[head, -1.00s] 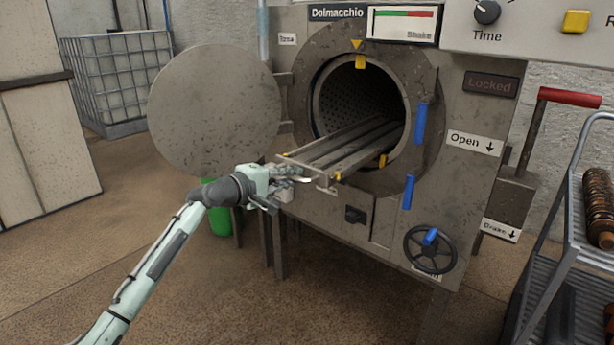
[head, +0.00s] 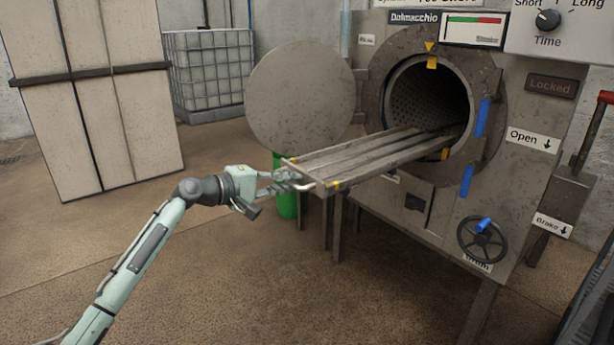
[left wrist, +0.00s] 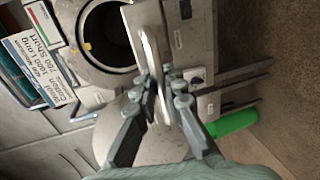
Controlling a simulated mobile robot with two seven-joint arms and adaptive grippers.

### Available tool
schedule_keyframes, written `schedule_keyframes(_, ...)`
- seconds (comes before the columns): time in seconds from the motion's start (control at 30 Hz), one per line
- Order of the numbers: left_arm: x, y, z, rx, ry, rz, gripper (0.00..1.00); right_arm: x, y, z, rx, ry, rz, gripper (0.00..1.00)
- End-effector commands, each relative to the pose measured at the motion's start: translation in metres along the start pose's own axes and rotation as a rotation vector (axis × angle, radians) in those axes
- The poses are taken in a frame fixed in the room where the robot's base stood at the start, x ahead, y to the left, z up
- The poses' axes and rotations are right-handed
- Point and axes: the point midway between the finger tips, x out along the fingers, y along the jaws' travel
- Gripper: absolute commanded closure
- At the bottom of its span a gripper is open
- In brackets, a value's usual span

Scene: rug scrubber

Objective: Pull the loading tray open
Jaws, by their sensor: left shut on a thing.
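The loading tray (head: 365,159) is a long grey metal rack with yellow marks. It sticks far out of the round drum opening (head: 430,98) of the machine, its inner end still inside the opening. My left gripper (head: 298,183) is at the tray's outer end, shut on the bent metal handle (head: 305,187). In the left wrist view the fingers (left wrist: 165,90) close around the pale handle bar (left wrist: 153,70), with the tray's end behind it. My right gripper is not in view.
The round door (head: 300,98) stands open left of the drum. A green container (head: 287,200) is on the floor below it. Blue handles (head: 466,181) and a handwheel (head: 482,240) are on the machine front.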

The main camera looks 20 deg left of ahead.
Motion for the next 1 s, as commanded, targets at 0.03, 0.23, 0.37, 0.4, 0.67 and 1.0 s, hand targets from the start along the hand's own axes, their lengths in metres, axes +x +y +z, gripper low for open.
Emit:
schedule_keyframes(0.03,-0.005,-0.001,0.000,0.000,-0.001,-0.001,1.00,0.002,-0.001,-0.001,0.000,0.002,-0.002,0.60)
schedule_keyframes(0.23,-0.013,-0.003,-0.001,0.000,-0.002,0.000,1.00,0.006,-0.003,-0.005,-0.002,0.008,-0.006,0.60)
schedule_keyframes(0.37,-0.013,-0.002,-0.001,0.000,-0.002,0.001,1.00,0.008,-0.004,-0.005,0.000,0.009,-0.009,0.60)
schedule_keyframes(0.4,-0.013,-0.002,-0.001,0.000,-0.002,0.001,1.00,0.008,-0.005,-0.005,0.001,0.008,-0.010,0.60)
schedule_keyframes(0.67,-0.013,-0.002,-0.001,0.000,-0.001,0.001,0.80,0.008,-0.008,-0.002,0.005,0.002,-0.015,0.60)
schedule_keyframes(1.0,-0.017,-0.003,-0.002,-0.001,0.000,0.000,0.80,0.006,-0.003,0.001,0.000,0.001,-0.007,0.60)
